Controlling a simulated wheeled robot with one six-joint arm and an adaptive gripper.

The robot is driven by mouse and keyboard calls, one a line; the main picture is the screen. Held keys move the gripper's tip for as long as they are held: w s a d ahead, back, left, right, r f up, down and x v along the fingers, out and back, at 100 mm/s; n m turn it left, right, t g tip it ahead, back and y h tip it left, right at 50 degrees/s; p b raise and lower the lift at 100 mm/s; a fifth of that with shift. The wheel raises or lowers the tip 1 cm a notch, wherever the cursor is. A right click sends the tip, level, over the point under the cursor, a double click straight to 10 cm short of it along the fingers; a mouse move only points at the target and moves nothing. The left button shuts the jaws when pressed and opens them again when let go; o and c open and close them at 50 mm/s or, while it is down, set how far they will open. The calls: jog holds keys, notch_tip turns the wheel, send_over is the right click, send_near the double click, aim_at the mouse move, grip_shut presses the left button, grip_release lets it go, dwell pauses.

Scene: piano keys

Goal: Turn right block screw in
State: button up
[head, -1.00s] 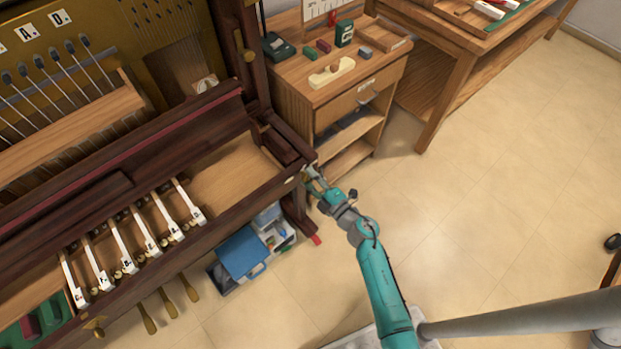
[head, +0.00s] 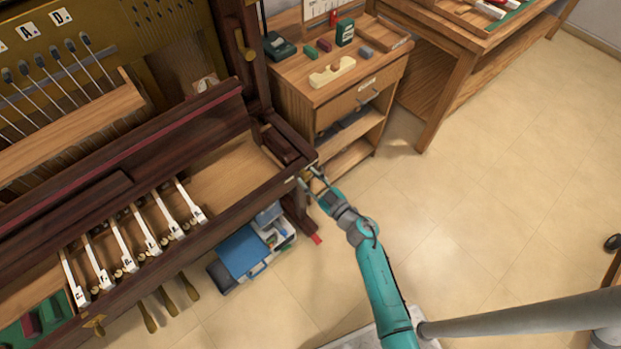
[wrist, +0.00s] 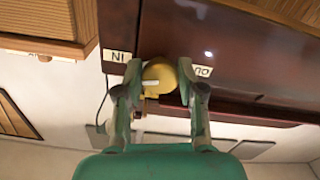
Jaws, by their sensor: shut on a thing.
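The right block screw (wrist: 160,72) is a round brass head with a pale line across it, at the right end of the piano's front rail. My gripper (wrist: 160,82) is shut on it, one finger on each side, in the wrist view. The IN label (wrist: 118,56) and the partly covered OUT label (wrist: 203,71) flank it, upside down in this view. In the head view my gripper (head: 312,180) is at the rail's right corner, and its fingers largely hide the screw. A matching brass screw (head: 95,322) shows at the rail's left end.
Several white keys (head: 148,238) lie in the open keybed to the left. A wooden cabinet (head: 365,93) with small items stands just behind the corner. A blue box (head: 242,252) is on the floor under the keybed.

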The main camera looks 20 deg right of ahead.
jog(key=shift+f+m, duration=0.15)
jog(key=shift+m, duration=1.15)
jog(key=shift+s, duration=0.1)
jog(key=o, duration=1.1)
jog(key=v, duration=1.2)
